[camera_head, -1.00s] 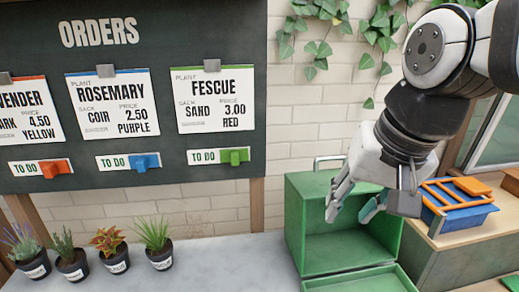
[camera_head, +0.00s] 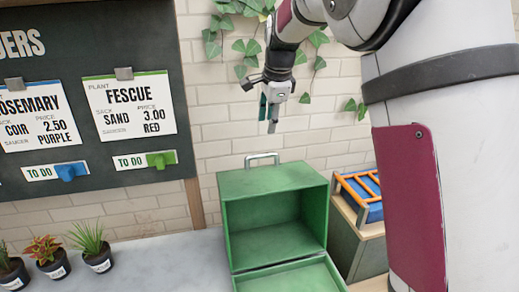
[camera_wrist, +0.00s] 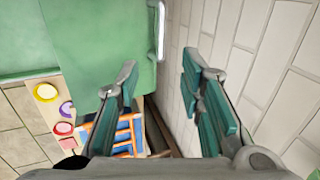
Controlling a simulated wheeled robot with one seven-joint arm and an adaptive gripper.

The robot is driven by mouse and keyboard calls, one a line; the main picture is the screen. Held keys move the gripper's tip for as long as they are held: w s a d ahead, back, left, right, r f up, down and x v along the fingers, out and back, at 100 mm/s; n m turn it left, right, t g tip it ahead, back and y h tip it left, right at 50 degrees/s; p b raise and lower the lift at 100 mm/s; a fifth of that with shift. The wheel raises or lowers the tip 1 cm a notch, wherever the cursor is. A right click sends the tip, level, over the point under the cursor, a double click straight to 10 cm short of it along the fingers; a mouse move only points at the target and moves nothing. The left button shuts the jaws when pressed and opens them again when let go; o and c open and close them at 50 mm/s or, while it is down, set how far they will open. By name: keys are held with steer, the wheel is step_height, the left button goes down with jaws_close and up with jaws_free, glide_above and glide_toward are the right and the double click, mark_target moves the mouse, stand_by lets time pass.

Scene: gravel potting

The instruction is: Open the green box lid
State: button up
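The green box (camera_head: 225,190) stands on the bench with its hollow front facing me, and its inside looks empty. Its green front flap (camera_head: 290,278) is folded down and lies open at the bottom of the view. A metal handle (camera_head: 262,158) sits on the box top. My gripper (camera_head: 268,118) hangs above the box, fingers pointing down, touching nothing. In the wrist view my gripper (camera_wrist: 165,95) has its fingers wide apart with nothing between them. The green box (camera_wrist: 95,35) fills the upper left there, with the handle (camera_wrist: 159,30) beside the wall.
A blue crate with orange bars (camera_head: 360,190) stands right of the box; it also shows in the wrist view (camera_wrist: 122,135). Potted plants (camera_head: 90,245) stand on the grey bench at left. The orders board (camera_head: 90,120) and brick wall (camera_head: 225,130) are behind.

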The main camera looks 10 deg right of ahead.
mark_target(263, 156)
steer(key=p+x, duration=0.1)
steer(key=x, duration=1.3)
steer(key=shift+w+a, duration=0.1)
steer(key=shift+c, duration=0.6)
jaws_close()
